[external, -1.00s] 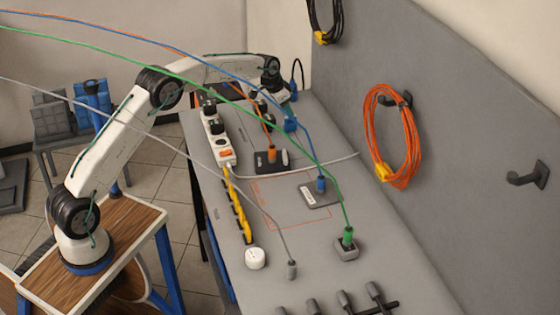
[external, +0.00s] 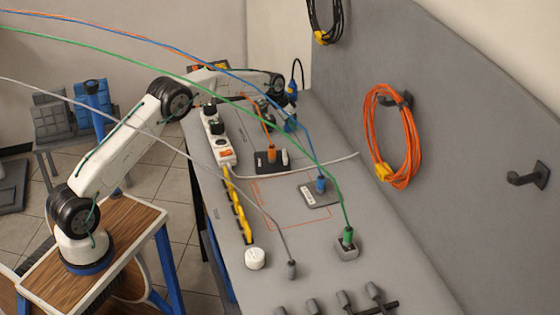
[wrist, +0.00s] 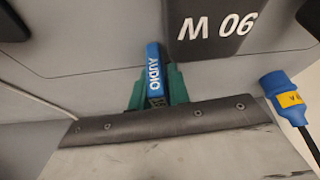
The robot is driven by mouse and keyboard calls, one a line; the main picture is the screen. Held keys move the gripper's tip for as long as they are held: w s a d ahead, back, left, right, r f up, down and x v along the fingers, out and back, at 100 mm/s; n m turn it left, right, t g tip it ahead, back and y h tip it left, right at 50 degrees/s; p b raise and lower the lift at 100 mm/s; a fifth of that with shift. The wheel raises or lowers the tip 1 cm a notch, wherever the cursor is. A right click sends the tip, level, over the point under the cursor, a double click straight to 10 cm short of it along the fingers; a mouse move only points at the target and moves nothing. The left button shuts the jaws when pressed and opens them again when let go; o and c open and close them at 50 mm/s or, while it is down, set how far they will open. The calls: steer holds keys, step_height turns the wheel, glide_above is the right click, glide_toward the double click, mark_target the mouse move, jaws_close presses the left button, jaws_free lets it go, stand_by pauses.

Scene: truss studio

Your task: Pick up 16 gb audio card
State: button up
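The audio card is a narrow blue piece marked AUDIO (wrist: 154,72), in the middle of the wrist view. My gripper (wrist: 157,88) has green fingers close against both sides of the card, with no clear gap. The card's blue top stands out past the fingertips; its lower part is hidden between them. In the external view my gripper (external: 289,113) is low at the far end of the grey bench, and its fingers are too small there to read.
A dark block marked M 06 (wrist: 212,25) is close to the card. A blue plug with a yellow label and black cable (wrist: 285,95) stands to its right. A white power strip (external: 220,145) and hanging cables cross the bench. Orange cable coils (external: 412,140) hang on the wall.

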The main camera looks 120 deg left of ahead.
jaws_close()
steer(key=shift+r, duration=0.1)
